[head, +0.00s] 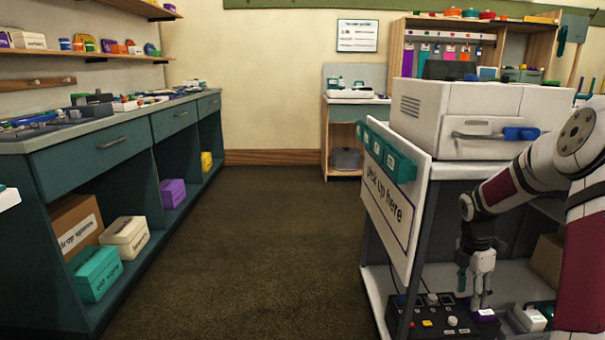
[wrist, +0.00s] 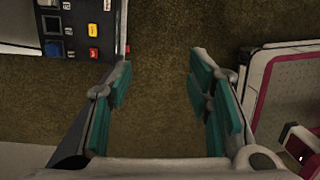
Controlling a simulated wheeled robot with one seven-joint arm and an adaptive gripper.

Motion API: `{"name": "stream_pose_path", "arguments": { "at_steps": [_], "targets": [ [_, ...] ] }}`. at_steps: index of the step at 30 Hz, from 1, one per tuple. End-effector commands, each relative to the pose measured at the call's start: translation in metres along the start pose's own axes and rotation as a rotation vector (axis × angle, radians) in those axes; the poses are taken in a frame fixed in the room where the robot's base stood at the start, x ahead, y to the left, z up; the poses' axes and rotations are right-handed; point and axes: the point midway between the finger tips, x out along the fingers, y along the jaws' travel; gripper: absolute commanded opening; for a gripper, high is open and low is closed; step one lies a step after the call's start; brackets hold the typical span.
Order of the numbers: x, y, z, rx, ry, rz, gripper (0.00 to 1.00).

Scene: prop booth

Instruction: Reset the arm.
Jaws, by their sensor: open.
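My arm (head: 510,187) reaches in from the right edge of the head view and bends downward beside the white-topped stand. My gripper (head: 474,290) points down over the stand's lower shelf, near a black control box (head: 440,318) with several buttons. In the wrist view my gripper (wrist: 160,75) is open, its teal-padded fingers wide apart. Nothing is between them but brown carpet below. The control box (wrist: 85,28) shows there at the upper left, apart from the fingers.
A white machine (head: 480,112) with a blue handle grip sits on the stand, beside a sign board (head: 392,200) reading "pick up here". A pink-edged panel (wrist: 285,85) is at the right in the wrist view. A long teal counter (head: 95,150) runs along the left. Open carpet (head: 260,250) lies between.

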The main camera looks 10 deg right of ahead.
Motion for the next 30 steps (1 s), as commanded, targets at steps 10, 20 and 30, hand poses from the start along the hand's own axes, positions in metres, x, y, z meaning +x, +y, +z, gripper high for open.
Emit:
{"name": "stream_pose_path", "arguments": {
  "at_steps": [10,20,30],
  "targets": [
    [-0.128,-0.043,-0.092,0.324,-0.103,-0.006,0.46],
    [-0.213,-0.13,-0.182,0.71,-0.127,0.05,0.46],
    [-0.245,-0.243,-0.256,1.105,-0.033,0.095,0.46]
  ]
}}
